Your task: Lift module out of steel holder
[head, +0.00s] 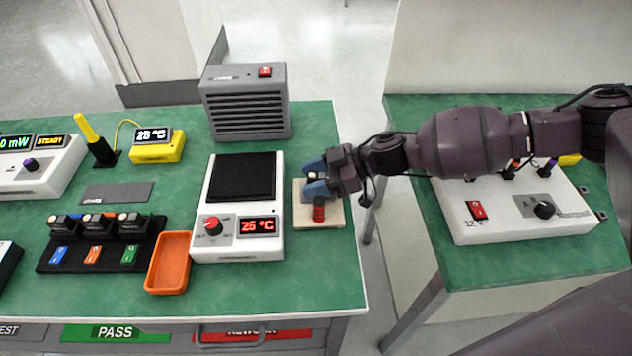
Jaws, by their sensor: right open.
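My right gripper (315,179) reaches in from the right over the right edge of the left bench. Its two blue fingers are apart, above a pale square block (334,218). A small light-coloured part shows between the fingertips, too small to identify. A red cylinder (319,212) stands upright on the block, just in front of the nearer finger. The gripper hides much of the block's middle and back, so I cannot tell the module and the steel holder apart there. My left gripper is out of view.
A white hot plate unit (214,245) reading 25 °C stands close left of the block. A grey vented box (246,104) is behind. An orange tray (168,263) and a black rack (60,267) with several modules sit further left. A gap separates the right bench (480,278).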

